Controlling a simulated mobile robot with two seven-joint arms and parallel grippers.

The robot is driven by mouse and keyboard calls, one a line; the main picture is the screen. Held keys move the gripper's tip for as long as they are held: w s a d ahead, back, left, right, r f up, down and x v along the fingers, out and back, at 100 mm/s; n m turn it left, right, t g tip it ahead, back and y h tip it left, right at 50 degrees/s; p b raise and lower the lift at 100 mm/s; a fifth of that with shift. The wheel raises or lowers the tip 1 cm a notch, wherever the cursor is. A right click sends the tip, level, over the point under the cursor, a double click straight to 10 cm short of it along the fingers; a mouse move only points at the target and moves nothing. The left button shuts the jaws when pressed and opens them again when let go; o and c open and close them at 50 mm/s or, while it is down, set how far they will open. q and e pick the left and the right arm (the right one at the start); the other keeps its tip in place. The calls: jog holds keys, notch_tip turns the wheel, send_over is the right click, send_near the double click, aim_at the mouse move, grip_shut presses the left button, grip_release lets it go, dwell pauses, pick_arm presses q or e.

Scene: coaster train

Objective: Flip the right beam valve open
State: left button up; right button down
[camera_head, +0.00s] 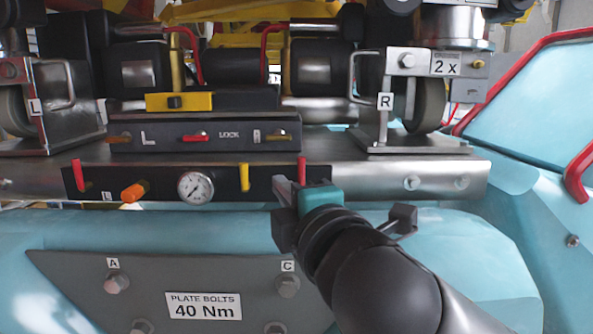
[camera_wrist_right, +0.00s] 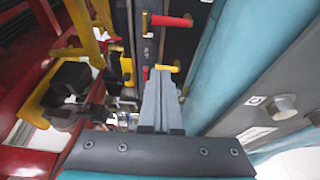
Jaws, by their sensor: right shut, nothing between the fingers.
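The right beam valve appears as a red lever (camera_head: 302,170) at the right end of the dark panel on the front beam, standing upright. My right gripper (camera_head: 286,188) is shut and empty, with its fingers just below and left of this lever in the head view. In the right wrist view, the shut grey fingers (camera_wrist_right: 160,82) point at the panel, and a red lever (camera_wrist_right: 146,74) shows beside their tips. I cannot tell whether they touch it. The lever's lower part is hidden behind the gripper. My left gripper is not in view.
Along the panel are a yellow lever (camera_head: 244,177), a gauge (camera_head: 195,187), an orange knob (camera_head: 133,191) and another red lever (camera_head: 77,175). A bolted grey plate (camera_head: 130,285) lies below. The R bracket (camera_head: 385,120) stands above right.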

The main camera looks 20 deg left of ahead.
aim_at(298, 174)
jog(key=x, duration=0.4)
jog(key=shift+w+a+p, duration=0.15)
jog(key=shift+w+p, duration=0.25)
jog(key=shift+w+d+p, duration=0.35)
jog(key=shift+w+d, duration=1)
jog(key=shift+w, duration=0.05)
jog(key=shift+d+m, duration=0.1)
jog(key=shift+m, duration=0.4)
